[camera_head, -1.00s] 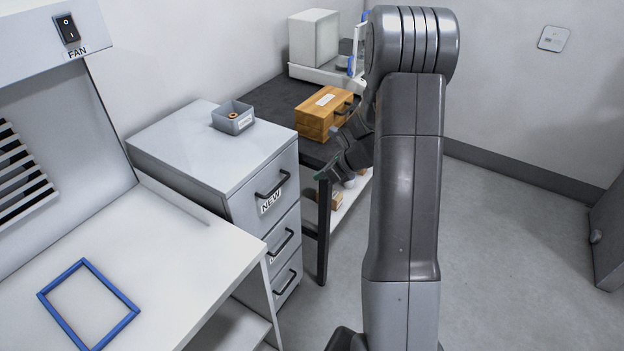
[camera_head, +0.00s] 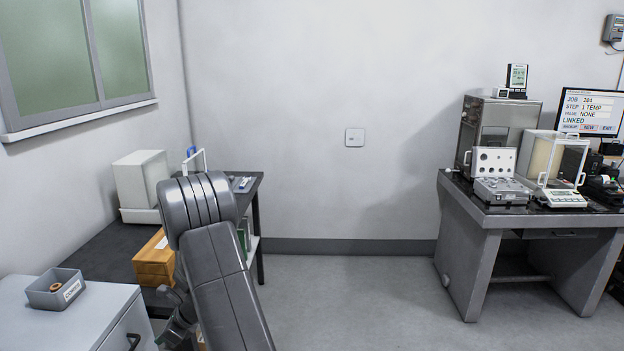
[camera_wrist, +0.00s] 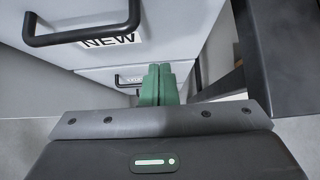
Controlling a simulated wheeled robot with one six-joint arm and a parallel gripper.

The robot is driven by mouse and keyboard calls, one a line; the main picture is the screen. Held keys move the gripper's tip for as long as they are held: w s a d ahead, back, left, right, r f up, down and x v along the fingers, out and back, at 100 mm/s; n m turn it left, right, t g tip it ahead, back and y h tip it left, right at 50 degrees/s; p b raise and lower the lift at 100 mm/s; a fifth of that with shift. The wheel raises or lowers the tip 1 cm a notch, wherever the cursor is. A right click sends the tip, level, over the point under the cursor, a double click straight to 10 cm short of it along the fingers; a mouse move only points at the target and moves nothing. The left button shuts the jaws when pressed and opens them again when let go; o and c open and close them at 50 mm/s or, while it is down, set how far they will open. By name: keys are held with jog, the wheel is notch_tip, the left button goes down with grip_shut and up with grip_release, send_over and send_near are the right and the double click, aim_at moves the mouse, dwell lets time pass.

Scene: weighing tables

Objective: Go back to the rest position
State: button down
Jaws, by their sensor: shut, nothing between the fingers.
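My gripper (camera_wrist: 159,85) shows in the wrist view with its two green fingers together and nothing between them. It points toward the front of the grey drawer cabinet (camera_wrist: 190,40), below the top drawer's dark handle (camera_wrist: 85,35) and its "NEW" label (camera_wrist: 110,41). I cannot tell whether the fingers touch the cabinet. In the head view my arm rises at the lower left and hides part of the dark table; the fingertips are not clear there.
A small grey box (camera_head: 42,298) stands on the cabinet (camera_head: 75,325). A wooden box (camera_head: 153,268) sits on the dark table (camera_head: 100,252) behind. A weighing table (camera_head: 455,197) with instruments stands at right. The floor (camera_head: 350,295) between is clear.

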aim_at(138, 347)
jog(key=shift+w+a+f+p, duration=0.15)
jog(key=shift+a+f, duration=0.2)
jog(key=shift+a, duration=0.55)
jog(key=shift+s+a+f+p, duration=0.1)
jog(key=shift+a+f, duration=0.25)
jog(key=shift+a, duration=0.6)
jog(key=shift+w+a+f+p, duration=0.15)
jog(key=shift+a+f, duration=0.2)
jog(key=shift+a, duration=0.55)
jog(key=shift+s+d, duration=0.1)
jog(key=shift+s, duration=0.05)
